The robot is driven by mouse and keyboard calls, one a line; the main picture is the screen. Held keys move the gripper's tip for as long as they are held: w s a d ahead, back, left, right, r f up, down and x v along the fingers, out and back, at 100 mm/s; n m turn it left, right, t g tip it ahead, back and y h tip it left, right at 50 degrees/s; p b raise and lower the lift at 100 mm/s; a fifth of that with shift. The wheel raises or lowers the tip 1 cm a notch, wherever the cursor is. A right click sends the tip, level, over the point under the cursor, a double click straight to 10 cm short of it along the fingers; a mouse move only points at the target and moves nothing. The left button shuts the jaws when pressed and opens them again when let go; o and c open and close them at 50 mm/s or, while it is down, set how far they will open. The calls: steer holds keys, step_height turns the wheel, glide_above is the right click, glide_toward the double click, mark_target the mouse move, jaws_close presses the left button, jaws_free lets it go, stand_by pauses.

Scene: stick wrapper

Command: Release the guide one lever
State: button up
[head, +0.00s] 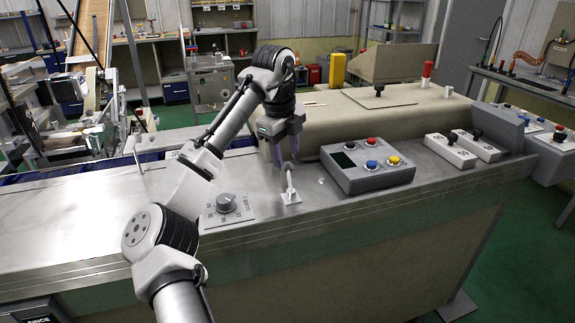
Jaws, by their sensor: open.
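A small lever (290,190) with a thin light stem and a pale square base stands on the steel counter. I cannot read a label that names it guide one. My gripper (285,158) points down directly over the lever's top, with its fingers apart. The lever's upper end shows as a grey knob near the fingertips. I cannot tell whether the fingers touch it or stand around it.
A dial (226,203) on a marked plate sits to the left of the lever. A grey button box (368,168) stands to the right. Two black-knobbed switches (464,147) are farther right. A beige housing (330,115) rises behind. The counter's left part (90,220) is clear.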

mark_target(288, 163)
steer(key=shift+w+d+f, duration=0.1)
steer(key=shift+w+f, duration=0.05)
steer(key=shift+f, duration=0.9)
steer(key=shift+w+d+f, duration=0.1)
steer(key=shift+f, duration=0.9)
steer(key=shift+c, duration=0.4)
